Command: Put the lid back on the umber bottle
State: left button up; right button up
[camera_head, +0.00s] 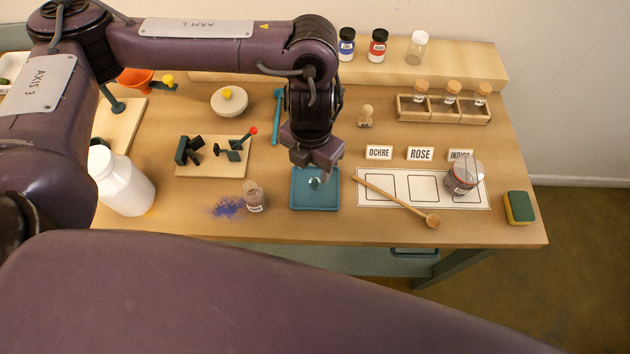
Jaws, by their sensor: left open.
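My left gripper (316,170) points down, open, over the teal square tray (315,207). A small shiny pale piece (315,183) shows just under its fingertips, at the tray; I cannot tell whether it is the lid or whether the fingers touch it. A small upright glass bottle (254,199) with a label stands left of the tray; it shows no cork, and its label is too small to read. I cannot tell for sure that it is the umber bottle. A wooden stopper-like piece (366,117) stands behind and right of the gripper. My right gripper is not in view.
Blue-violet powder (228,208) lies left of the small bottle. A white bottle (124,187) stands at left. A corked-bottle rack (443,111) and sponge (519,207) are at right.

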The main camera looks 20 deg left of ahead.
aim_at(315, 182)
pick_arm(q)
jog(key=shift+f, duration=0.55)
jog(key=shift+w+d+f, duration=0.1)
jog(key=shift+d+f, duration=0.05)
jog(key=shift+f, duration=1.15)
jog(key=shift+w+d+f, duration=0.1)
jog(key=shift+f, duration=1.2)
jog(key=c, duration=1)
jog(key=shift+r, duration=0.15)
jog(key=shift+c, duration=0.2)
notch_tip(315, 182, up, 20)
jog(key=p, duration=0.1)
